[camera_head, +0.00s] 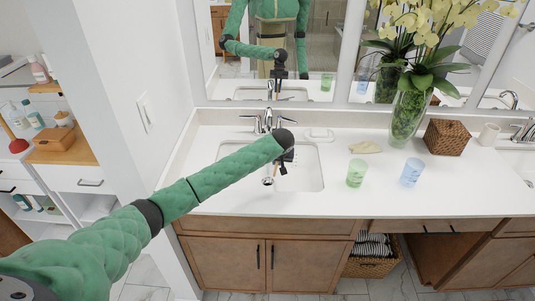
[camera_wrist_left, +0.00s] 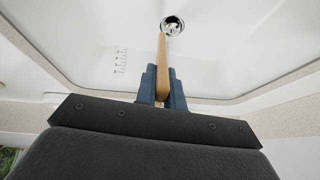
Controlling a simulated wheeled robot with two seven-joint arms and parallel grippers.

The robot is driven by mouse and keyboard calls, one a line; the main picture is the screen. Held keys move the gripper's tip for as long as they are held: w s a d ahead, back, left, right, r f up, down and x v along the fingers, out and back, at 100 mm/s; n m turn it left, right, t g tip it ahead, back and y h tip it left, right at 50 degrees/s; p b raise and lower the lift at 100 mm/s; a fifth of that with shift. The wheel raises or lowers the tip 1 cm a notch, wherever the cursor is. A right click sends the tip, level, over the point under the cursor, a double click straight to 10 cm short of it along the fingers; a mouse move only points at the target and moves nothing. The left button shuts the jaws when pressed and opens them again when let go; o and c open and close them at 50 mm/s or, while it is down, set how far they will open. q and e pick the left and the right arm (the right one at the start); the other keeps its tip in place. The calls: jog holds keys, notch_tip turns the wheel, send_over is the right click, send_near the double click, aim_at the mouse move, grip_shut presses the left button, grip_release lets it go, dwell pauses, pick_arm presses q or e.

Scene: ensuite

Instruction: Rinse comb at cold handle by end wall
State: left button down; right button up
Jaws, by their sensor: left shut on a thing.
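My left gripper (camera_head: 284,163) is over the left sink basin (camera_head: 312,178), seen small and partly hidden by its own wrist. In the left wrist view its blue-grey fingers (camera_wrist_left: 163,88) are shut on a narrow tan comb (camera_wrist_left: 162,55), seen edge-on. The comb points toward the round drain (camera_wrist_left: 173,24); its teeth cannot be made out. The chrome faucet (camera_head: 267,122) stands behind the basin, with the handle on the end wall side (camera_head: 248,118) at its left. I cannot tell whether water runs. My right gripper is not in view.
The white end wall (camera_head: 120,85) with a switch plate stands left of the counter. A vase of orchids (camera_head: 408,118) stands behind.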

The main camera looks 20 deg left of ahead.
pick_arm(q)
jog(key=s+r+p, duration=0.1)
jog(key=s+d+r+p, duration=0.1)
jog(key=p, duration=0.1)
jog(key=s+d+r+p, duration=0.1)
jog(key=shift+s+d+r, duration=0.15)
jog(key=shift+s+r, duration=0.05)
jog(key=shift+s, duration=0.05)
dwell(0.4)
